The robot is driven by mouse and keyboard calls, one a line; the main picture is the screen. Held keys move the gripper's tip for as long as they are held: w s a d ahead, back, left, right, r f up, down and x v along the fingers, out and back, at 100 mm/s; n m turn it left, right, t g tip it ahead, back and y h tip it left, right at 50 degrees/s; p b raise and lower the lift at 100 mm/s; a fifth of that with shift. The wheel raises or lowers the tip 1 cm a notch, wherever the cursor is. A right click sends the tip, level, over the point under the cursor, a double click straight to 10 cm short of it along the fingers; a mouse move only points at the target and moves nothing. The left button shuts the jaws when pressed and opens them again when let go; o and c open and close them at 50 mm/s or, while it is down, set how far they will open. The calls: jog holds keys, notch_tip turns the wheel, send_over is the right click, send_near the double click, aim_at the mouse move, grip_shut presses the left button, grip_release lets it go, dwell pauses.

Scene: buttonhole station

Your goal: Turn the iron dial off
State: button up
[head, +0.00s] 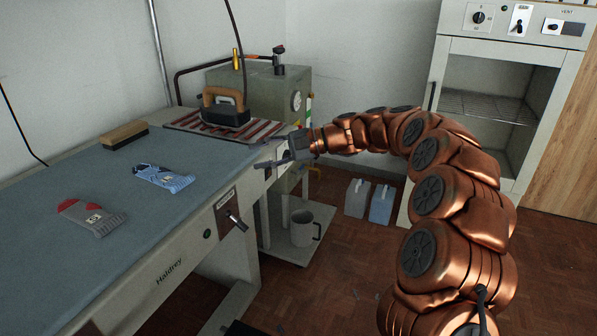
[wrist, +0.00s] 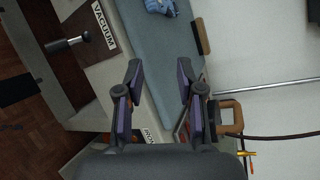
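The iron dial itself cannot be made out. A plate lettered IRON (wrist: 150,136) shows in the wrist view between my fingers near the palm, partly covered by the gripper. In the head view a pale panel (head: 284,157) at the table's right front corner is mostly hidden behind my gripper (head: 268,163). My gripper is open and appears empty; its two dark fingers stand well apart in the wrist view (wrist: 160,78), over the table's edge. The iron (head: 226,112), with a wooden handle, stands on a red-and-white striped rest (head: 180,122) behind the gripper.
A VACUUM plate with a lever (head: 235,220) sticks out of the table front. A grey boiler (head: 255,90) stands behind; a mug (head: 304,228) sits on a low shelf.

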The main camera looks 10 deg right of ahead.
jog(key=w+d+f+m+t+b, duration=0.6)
jog(key=w+d+f+t+b, duration=0.15)
jog(key=w+d+f, duration=0.8)
jog(key=shift+w+a+r+b, duration=0.2)
jog(key=shift+w+a+r, duration=0.1)
jog(key=shift+w+a, duration=0.3)
jog(key=shift+w+a+r+b, duration=0.3)
jog(key=shift+w+a, duration=0.1)
jog(key=shift+w, duration=0.35)
jog(key=shift+w+a+r+b, duration=0.15)
jog(key=shift+w+a+r, duration=0.15)
jog(key=shift+w+a, duration=0.3)
jog(key=shift+w+d, duration=0.1)
jog(key=shift+c, duration=0.3)
grip_shut()
jog(key=shift+f+n+b, duration=0.15)
jog(key=shift+n+b, duration=0.15)
jog(key=shift+n, duration=0.1)
